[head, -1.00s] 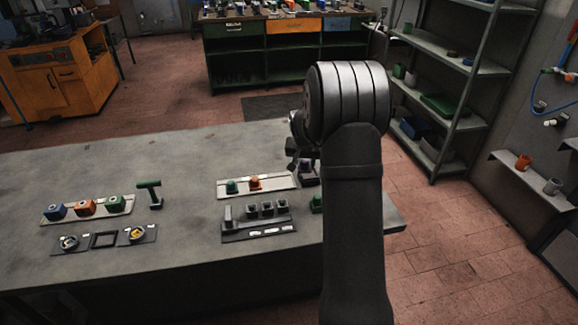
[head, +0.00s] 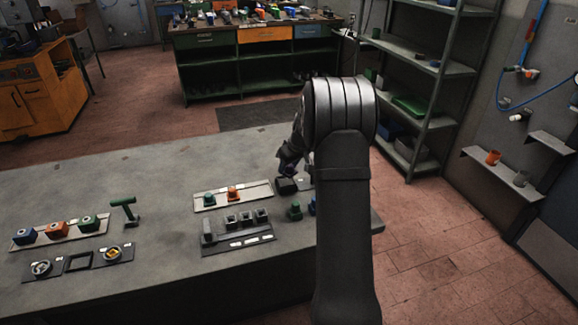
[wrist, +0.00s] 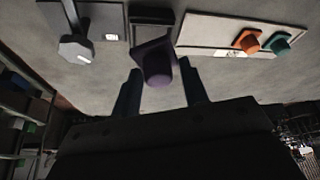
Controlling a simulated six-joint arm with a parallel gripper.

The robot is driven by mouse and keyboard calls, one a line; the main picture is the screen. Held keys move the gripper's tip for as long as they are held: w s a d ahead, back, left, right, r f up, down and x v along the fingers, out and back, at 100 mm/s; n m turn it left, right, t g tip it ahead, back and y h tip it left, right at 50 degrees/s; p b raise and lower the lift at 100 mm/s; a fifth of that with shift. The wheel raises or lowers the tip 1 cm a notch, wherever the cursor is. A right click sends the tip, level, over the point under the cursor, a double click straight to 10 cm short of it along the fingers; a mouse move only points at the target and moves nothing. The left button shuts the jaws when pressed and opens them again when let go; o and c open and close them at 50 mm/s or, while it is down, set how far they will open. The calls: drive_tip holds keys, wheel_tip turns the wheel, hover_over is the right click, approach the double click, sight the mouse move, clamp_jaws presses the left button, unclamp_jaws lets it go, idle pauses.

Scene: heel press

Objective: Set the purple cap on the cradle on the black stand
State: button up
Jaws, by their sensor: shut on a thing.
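The purple cap (wrist: 157,70) sits between the two fingers of my gripper (wrist: 162,88) in the wrist view, its flared base facing away from the camera. My gripper is shut on it. In the head view my gripper (head: 289,160) is tilted above the far side of the table, and the cap is too dark to make out there. A dark block (head: 286,186) stands just below my gripper; it also shows behind the cap in the wrist view (wrist: 151,13). A long black fixture (head: 240,240) carries several black cradles (head: 247,218). I cannot tell which is the stand meant.
A pale tray with a teal cap (head: 209,199) and an orange cap (head: 233,194) lies beside the block. A green piece (head: 295,210) stands nearer. A grey knobbed part (wrist: 77,48) is left in the wrist view. The middle of the table is clear.

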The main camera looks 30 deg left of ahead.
sight(286, 182)
drive_tip(key=n+g, duration=0.1)
drive_tip(key=n, duration=0.1)
drive_tip(key=w+a+n, duration=0.1)
drive_tip(key=n, duration=0.1)
drive_tip(key=n+g, duration=0.1)
drive_tip(key=n, duration=0.1)
drive_tip(key=shift+w+a+f+g, duration=0.15)
drive_tip(key=shift+f+g, duration=0.15)
drive_tip(key=shift+f, duration=0.05)
drive_tip(key=n, duration=0.2)
drive_tip(key=n+g, duration=0.1)
drive_tip(key=n, duration=0.1)
drive_tip(key=a+n+g, duration=0.1)
drive_tip(key=n, duration=0.1)
drive_tip(key=shift+w+h, duration=0.25)
drive_tip(key=shift+h, duration=0.15)
drive_tip(key=shift+f, duration=2.35)
drive_tip(key=shift+f, duration=0.35)
drive_tip(key=o, duration=1.1)
drive_tip(key=shift+o, duration=0.2)
drive_tip(key=v, duration=1.7)
drive_tip(key=shift+r, duration=0.25)
